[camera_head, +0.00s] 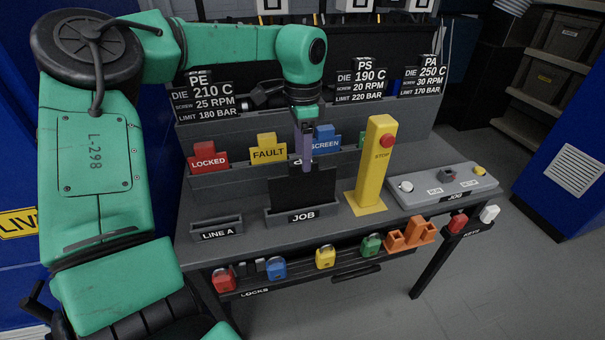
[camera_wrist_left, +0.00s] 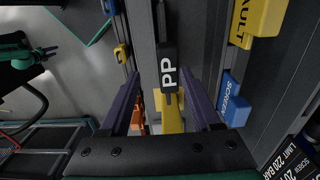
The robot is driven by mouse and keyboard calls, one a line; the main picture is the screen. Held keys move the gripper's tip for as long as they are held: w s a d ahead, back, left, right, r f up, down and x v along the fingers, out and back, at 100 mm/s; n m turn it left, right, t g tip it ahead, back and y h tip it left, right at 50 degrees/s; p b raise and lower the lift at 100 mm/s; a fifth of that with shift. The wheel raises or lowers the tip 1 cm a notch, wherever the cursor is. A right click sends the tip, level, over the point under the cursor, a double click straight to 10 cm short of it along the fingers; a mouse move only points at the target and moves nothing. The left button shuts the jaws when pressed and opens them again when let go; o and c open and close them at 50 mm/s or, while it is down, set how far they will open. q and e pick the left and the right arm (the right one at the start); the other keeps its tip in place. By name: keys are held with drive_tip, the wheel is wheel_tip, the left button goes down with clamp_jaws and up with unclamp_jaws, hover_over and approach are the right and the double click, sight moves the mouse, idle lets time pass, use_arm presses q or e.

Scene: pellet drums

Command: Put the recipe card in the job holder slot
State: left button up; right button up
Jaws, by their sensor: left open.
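The dark recipe card (camera_head: 302,187) stands roughly upright at the job holder (camera_head: 303,216), its lower edge behind the front lip marked JOB; it appears to be in the slot, but its bottom is hidden. Its tab, marked PP, shows in the left wrist view (camera_wrist_left: 168,68). My left gripper (camera_head: 304,152) is directly above the card, pointing down. In the left wrist view its two purple fingers (camera_wrist_left: 160,88) stand apart either side of the tab, with gaps visible, so it is open. My right gripper is not in view.
A yellow STOP post (camera_head: 378,165) stands close right of the job holder. The LINE A holder (camera_head: 217,232) is to the left and looks empty. Behind are red, yellow (camera_head: 268,150) and blue tags and racked PE, PS (camera_head: 367,82) and PA cards. Coloured locks hang along the front.

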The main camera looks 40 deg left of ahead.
use_arm(q)
wheel_tip(320, 180, up, 5)
drive_tip(key=shift+f, duration=0.1)
idle(0.4)
